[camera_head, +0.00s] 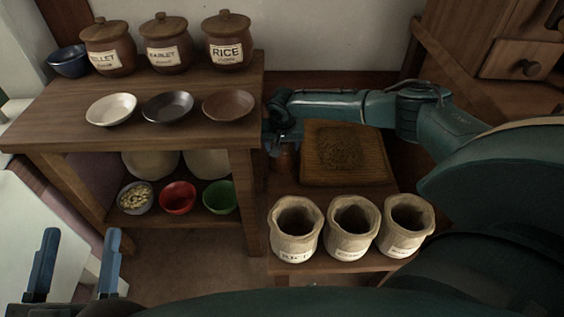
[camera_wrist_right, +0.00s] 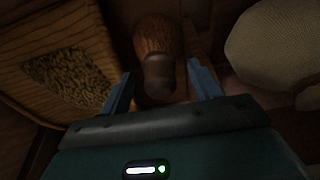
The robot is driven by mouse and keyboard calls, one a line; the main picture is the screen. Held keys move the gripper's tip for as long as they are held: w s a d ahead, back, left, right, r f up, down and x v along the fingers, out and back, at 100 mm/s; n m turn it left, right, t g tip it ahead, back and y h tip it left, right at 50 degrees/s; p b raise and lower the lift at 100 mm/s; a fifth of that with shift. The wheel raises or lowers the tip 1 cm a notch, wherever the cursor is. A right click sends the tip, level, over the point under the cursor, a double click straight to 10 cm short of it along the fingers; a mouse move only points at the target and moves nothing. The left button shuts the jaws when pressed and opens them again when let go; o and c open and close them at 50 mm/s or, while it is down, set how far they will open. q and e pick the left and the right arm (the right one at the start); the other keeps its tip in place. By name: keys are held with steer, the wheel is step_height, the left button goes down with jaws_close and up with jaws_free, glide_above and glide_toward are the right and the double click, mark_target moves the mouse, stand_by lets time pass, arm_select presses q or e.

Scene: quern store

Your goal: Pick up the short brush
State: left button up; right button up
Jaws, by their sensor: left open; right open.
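The short brush (camera_wrist_right: 156,38) shows in the right wrist view as a round, ribbed brown head with a dark, stubby handle (camera_wrist_right: 160,75) toward me. My right gripper (camera_wrist_right: 163,88) is open, with one blue finger on each side of the handle and a gap on both sides. In the head view, the right gripper (camera_head: 283,137) is over the brush (camera_head: 284,160), which stands beside the wooden tray and is partly hidden by the gripper. My left gripper (camera_head: 81,245) is open and empty at the lower left, far from the brush.
A wooden tray (camera_head: 314,178) of grain lies right of the brush. Several cloth sacks (camera_head: 294,248) stand in front on the low bench. The shelf unit (camera_head: 251,200) with bowls and jars stands close on the left.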

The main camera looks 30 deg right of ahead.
jaws_close()
stand_by(0.7)
